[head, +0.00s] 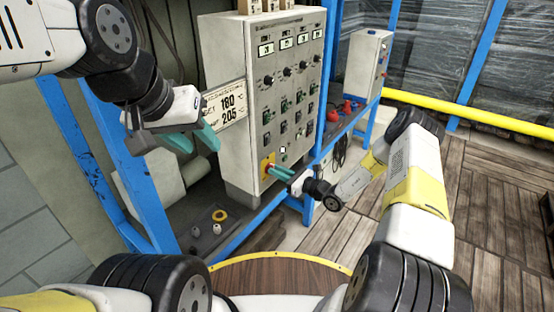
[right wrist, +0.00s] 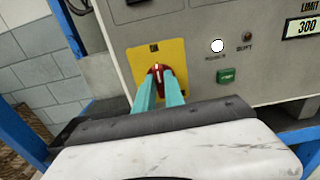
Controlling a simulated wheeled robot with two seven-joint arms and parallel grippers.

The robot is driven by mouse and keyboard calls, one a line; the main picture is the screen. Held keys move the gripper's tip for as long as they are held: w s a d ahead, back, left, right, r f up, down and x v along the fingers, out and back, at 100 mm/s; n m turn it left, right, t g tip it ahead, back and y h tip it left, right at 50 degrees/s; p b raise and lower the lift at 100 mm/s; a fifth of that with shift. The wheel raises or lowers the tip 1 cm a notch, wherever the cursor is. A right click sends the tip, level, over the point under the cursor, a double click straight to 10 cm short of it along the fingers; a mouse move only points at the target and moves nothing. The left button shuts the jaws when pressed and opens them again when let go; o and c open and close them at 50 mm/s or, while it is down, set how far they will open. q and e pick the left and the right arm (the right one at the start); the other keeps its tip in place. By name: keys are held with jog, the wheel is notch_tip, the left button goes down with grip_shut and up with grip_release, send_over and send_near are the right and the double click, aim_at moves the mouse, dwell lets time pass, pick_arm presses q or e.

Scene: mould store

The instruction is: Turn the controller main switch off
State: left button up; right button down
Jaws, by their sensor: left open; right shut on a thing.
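The controller (head: 255,110) is a tall grey cabinet with meters and rows of knobs. Its main switch is a red rotary knob (right wrist: 156,70) on a yellow plate (right wrist: 141,58), low on the front; the plate also shows in the head view (head: 265,160). A white mark on the knob looks about upright in the right wrist view. My right gripper (right wrist: 159,82) is shut on the knob, teal fingers on either side, hiding its lower part. My left gripper (head: 197,140) is open and empty, left of the cabinet, in front of a sign.
A white lamp (right wrist: 217,45) looks lit, above a green button (right wrist: 226,75). The sign (head: 226,104) reads 180 and 205. A smaller grey box (head: 367,65) stands behind right on the blue frame. A round wooden top (head: 275,276) is in front.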

jog(key=n, duration=1.7)
jog(key=shift+s+a+f, duration=0.15)
jog(key=shift+s+f, duration=0.1)
jog(key=shift+f, duration=0.05)
jog(key=shift+n, duration=0.4)
jog(key=c, duration=1.4)
grip_release()
jog(key=shift+c, duration=0.2)
